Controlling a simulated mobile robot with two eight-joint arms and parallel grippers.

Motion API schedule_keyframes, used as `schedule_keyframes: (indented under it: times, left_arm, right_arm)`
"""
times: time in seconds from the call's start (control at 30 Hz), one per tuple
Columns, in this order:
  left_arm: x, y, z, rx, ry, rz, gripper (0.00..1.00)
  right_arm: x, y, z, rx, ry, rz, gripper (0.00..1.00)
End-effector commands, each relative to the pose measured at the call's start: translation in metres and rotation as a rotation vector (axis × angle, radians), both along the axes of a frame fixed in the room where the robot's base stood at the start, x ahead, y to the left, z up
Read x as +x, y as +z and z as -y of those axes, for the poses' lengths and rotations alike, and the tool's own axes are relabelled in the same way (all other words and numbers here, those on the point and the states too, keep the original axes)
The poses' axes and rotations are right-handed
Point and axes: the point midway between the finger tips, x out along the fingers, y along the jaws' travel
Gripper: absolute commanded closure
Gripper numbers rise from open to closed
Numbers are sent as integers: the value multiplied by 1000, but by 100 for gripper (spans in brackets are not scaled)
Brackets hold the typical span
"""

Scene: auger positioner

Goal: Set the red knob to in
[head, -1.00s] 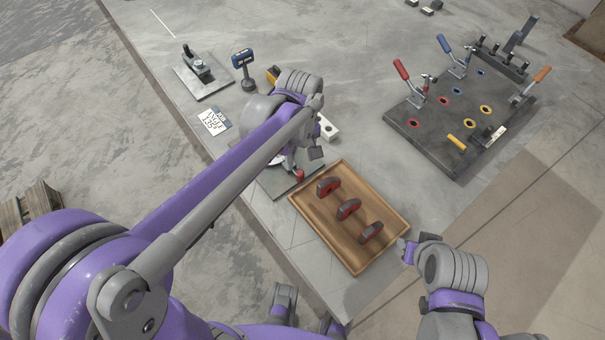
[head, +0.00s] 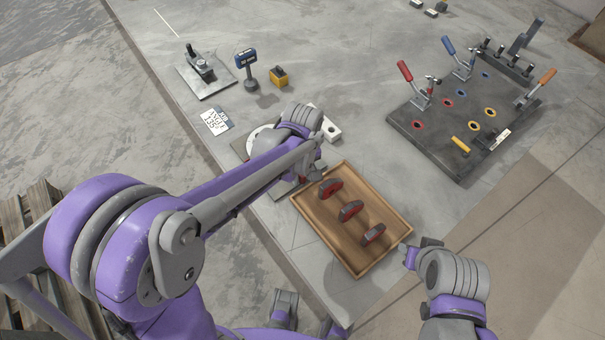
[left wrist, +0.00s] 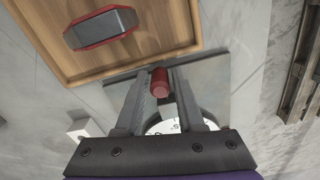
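The red knob (left wrist: 159,83) shows in the left wrist view, above a white dial (left wrist: 160,127) with dark marks. My left gripper (left wrist: 162,80) is open, its two fingers on either side of the knob; a narrow gap seems to show at the right finger.
A wooden tray (head: 346,265) with red-and-grey blocks (head: 350,210) lies right beside the dial plate. A white block (head: 328,128), a yellow block (head: 279,77), a blue-topped stand (head: 247,68) and a label card (head: 211,121) are behind. A dark clamp board (head: 440,140) stands at right.

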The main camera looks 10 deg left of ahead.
Motion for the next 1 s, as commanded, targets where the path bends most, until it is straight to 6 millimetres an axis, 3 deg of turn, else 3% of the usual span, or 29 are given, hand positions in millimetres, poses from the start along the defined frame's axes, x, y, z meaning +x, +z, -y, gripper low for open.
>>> schedule_keyframes:
  times: [0.03, 0.2, 1.0]
  left_arm:
    - [0, 0, 0, 0, 0, 0, 74]
    - [0, 0, 0, 0, 0, 0, 100]
    - [0, 0, 0, 0, 0, 0, 100]
  right_arm:
    - [0, 0, 0, 0, 0, 0, 60]
    - [0, 0, 0, 0, 0, 0, 60]
    - [0, 0, 0, 0, 0, 0, 60]
